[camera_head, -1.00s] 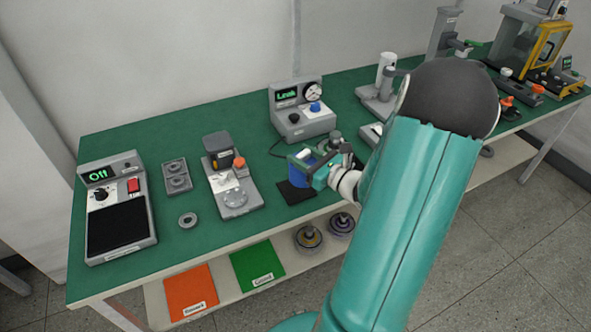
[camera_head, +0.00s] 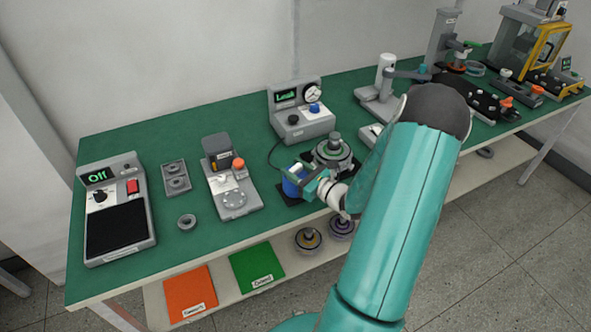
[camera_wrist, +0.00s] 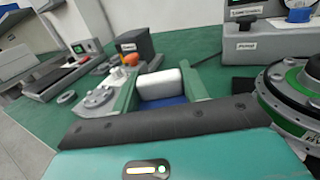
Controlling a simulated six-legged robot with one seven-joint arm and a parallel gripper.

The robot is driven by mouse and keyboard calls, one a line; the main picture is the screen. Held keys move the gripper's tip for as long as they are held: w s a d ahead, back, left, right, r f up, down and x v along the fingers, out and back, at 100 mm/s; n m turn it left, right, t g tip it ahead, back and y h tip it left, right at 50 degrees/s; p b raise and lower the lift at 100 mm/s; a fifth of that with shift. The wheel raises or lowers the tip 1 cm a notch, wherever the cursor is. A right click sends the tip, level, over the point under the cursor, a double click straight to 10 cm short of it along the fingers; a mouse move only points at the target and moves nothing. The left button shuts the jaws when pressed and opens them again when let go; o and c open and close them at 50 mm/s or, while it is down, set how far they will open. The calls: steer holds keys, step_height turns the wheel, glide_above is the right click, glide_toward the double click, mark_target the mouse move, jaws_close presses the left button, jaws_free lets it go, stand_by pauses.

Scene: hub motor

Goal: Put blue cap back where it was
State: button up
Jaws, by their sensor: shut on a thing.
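The blue cap (camera_head: 291,186), a blue cylinder with a white top, is at the table's front part, over a small black mat (camera_head: 284,198). My gripper (camera_head: 303,181) is shut on it. In the wrist view the cap's white top (camera_wrist: 160,83) and a strip of blue show between the two green fingers of my gripper (camera_wrist: 160,78). The cap looks upright; whether its bottom touches the mat is hidden. The hub motor (camera_head: 333,155), round and grey with a green ring, sits just right of the cap; it also shows in the wrist view (camera_wrist: 296,92).
The leak tester (camera_head: 302,118), with a blue knob and "Leak" on its screen, stands behind. A grey fixture (camera_head: 235,200) with an orange knob stands left. A small ring (camera_head: 187,222) lies farther left. My arm covers part of the right side.

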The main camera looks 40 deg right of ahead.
steer(key=shift+f, duration=0.15)
steer(key=o, duration=1.2)
steer(key=shift+c, duration=0.2)
